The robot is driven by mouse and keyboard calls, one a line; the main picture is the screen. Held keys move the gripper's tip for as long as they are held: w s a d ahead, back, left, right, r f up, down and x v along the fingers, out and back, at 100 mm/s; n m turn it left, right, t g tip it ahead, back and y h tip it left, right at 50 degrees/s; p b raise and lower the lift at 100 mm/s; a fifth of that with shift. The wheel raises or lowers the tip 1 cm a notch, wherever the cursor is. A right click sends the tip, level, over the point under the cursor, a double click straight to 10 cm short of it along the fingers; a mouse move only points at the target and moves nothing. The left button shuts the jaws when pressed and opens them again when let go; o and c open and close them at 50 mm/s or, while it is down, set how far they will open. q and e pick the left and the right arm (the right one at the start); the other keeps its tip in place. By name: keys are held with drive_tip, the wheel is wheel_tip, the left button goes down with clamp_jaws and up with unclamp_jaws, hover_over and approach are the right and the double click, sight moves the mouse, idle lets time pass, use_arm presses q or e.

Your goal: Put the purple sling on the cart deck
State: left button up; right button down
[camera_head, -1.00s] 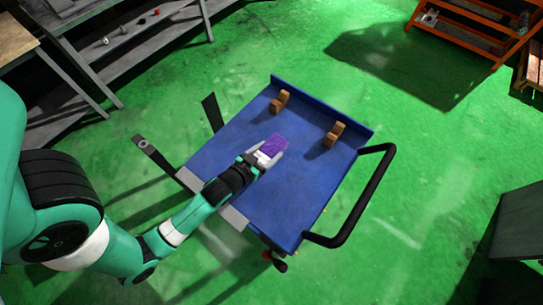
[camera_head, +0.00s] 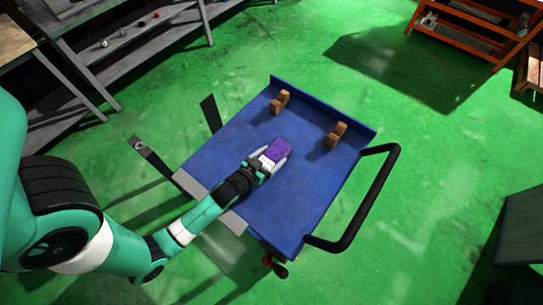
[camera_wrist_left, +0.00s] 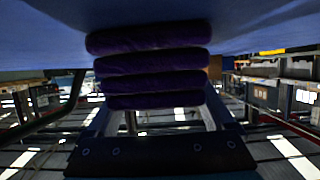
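The purple sling (camera_head: 277,149), a folded stack of flat layers, is above or on the blue cart deck (camera_head: 240,140), near its middle. My left gripper (camera_head: 272,159) has its two pale fingers on either side of the sling, seemingly shut on it. In the left wrist view the sling (camera_wrist_left: 152,62) shows as several dark purple layers between the fingers, with the blue deck (camera_wrist_left: 260,25) right against its outermost layer. I cannot tell if it bears on the deck. My right gripper is not in view.
Two brown wooden blocks stand on the deck toward its far side, one at left (camera_head: 280,102) and one at right (camera_head: 337,135). A black handle (camera_head: 372,205) sticks out at the cart's right. The deck around the sling is clear. Grey shelving (camera_head: 150,35) stands at upper left.

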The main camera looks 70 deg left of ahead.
use_arm(q)
drive_tip(key=shift+o, duration=0.6)
drive_tip(key=shift+r, duration=0.2)
drive_tip(key=shift+s+d+r, duration=0.15)
drive_tip(key=shift+s+d, duration=0.05)
drive_tip(key=shift+s, duration=0.05)
drive_tip(key=v, duration=1)
drive_tip(key=shift+s+d+p, duration=0.15)
drive_tip(key=shift+s+p, duration=0.1)
drive_tip(key=shift+p, duration=0.1)
drive_tip(key=shift+s+d+r, duration=0.1)
drive_tip(key=shift+s+r, duration=0.1)
drive_tip(key=shift+s, duration=0.1)
